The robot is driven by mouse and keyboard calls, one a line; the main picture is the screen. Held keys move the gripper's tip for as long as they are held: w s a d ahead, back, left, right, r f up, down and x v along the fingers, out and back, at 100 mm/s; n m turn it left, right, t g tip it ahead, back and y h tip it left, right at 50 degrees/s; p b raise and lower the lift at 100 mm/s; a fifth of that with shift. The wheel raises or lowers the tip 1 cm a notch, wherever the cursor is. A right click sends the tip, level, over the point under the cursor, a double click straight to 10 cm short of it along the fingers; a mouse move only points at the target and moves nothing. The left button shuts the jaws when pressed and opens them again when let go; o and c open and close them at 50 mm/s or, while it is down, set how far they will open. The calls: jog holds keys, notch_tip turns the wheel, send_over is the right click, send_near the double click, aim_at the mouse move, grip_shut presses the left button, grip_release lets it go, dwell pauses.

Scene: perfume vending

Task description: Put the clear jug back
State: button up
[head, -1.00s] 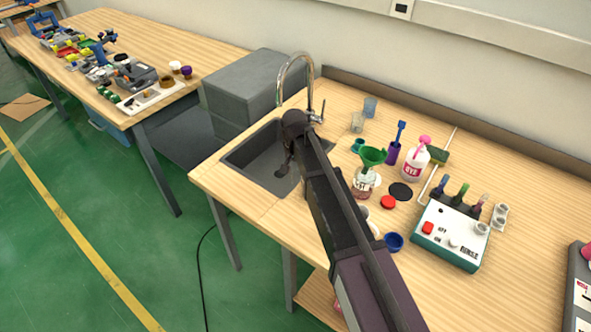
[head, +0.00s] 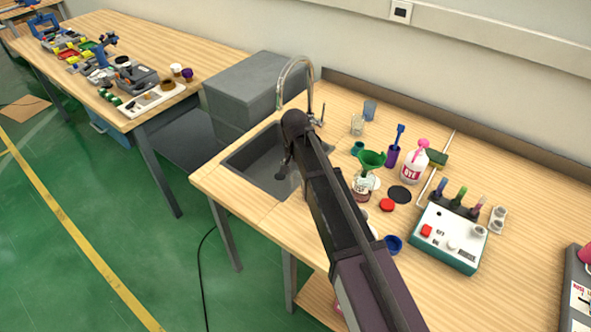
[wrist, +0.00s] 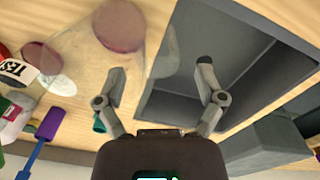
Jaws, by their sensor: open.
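A see-through shape, probably the clear jug (wrist: 164,50), shows in the wrist view beside the sink edge, with a pinkish disc next to it. Its outline is faint, and I cannot tell whether it stands or touches a finger. In the head view my arm hides most of that spot. My gripper (wrist: 161,68) is open, with its two fingers spread and nothing clearly held. In the head view my gripper (head: 281,172) is over the sink's right side, pointing down.
The grey sink (head: 238,163) has a curved tap (head: 281,85) behind it. Right of my arm are a jar with a green funnel (head: 371,159), a red cap (head: 387,205), a blue bowl (head: 393,244), a dye bottle (head: 413,165) and a rinse box (head: 447,238).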

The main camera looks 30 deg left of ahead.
notch_tip(320, 180, up, 11)
jog(key=p, duration=1)
jog(key=shift+f, duration=0.15)
jog(key=shift+a, duration=0.1)
dwell(0.7)
jog(key=w+d+m, duration=0.1)
jog(key=w+d, duration=0.2)
jog(key=d, duration=1.1)
jog(key=w+d+m, duration=0.1)
jog(key=w+d, duration=0.1)
jog(key=d, duration=1.3)
jog(key=s+d, duration=0.3)
jog(key=d, duration=1)
jog(key=s+d+m, duration=0.1)
jog(key=s+d, duration=0.3)
jog(key=d, duration=0.9)
jog(key=shift+s, duration=0.3)
